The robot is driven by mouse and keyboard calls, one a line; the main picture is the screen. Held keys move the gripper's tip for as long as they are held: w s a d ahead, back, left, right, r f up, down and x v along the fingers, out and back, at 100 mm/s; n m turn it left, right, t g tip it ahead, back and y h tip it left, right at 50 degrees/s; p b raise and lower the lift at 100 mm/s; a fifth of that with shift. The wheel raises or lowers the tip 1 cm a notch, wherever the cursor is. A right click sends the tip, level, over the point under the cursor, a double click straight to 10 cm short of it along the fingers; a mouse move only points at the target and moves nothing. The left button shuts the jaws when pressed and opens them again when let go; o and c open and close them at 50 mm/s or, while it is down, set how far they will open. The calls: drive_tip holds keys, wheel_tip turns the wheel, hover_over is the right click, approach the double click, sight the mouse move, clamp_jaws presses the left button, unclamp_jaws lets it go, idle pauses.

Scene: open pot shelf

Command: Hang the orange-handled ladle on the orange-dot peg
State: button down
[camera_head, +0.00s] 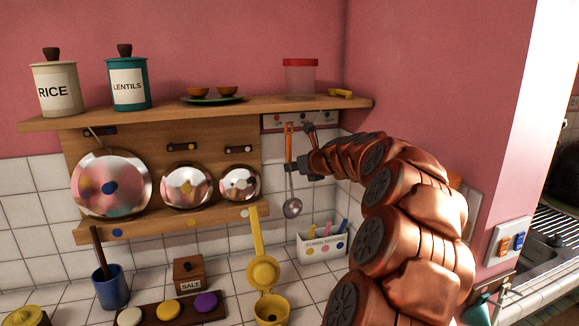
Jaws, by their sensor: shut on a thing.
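The orange-handled ladle (290,149) is upright in front of the tiled wall, its steel bowl (292,208) at the bottom. My gripper (302,166) is shut on its handle from the right. I cannot tell whether the ladle's top touches a peg. A dark and orange part (311,134) above my gripper is too small to identify.
The wooden shelf (225,108) juts out above my gripper. Steel lids (240,184) hang on the board to the left. A white bin (320,249) with utensils stands below right.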

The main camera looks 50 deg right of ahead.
drive_tip(key=w, duration=0.1)
drive_tip(key=w+d, duration=0.1)
drive_tip(key=w, duration=0.1)
drive_tip(key=w+d+b, duration=0.1)
drive_tip(key=shift+w+d+r, duration=0.1)
drive_tip(key=shift+w+d, duration=0.15)
drive_tip(key=shift+w, duration=0.1)
drive_tip(key=shift+w+d+p, duration=0.2)
drive_tip(key=shift+w+p, duration=0.05)
drive_tip(key=shift+p, duration=0.35)
drive_tip(key=shift+a+p, duration=0.1)
drive_tip(key=shift+p, duration=0.55)
drive_tip(key=shift+w, duration=0.15)
idle(0.5)
drive_tip(key=shift+w+d+f+p, duration=0.15)
drive_tip(key=shift+w+d+p, duration=0.3)
drive_tip(key=shift+w, duration=0.15)
drive_tip(key=shift+w+d+f+p, duration=0.15)
drive_tip(key=shift+w+d+p, duration=0.2)
drive_tip(key=shift+w+p, duration=0.15)
drive_tip(key=shift+w, duration=0.15)
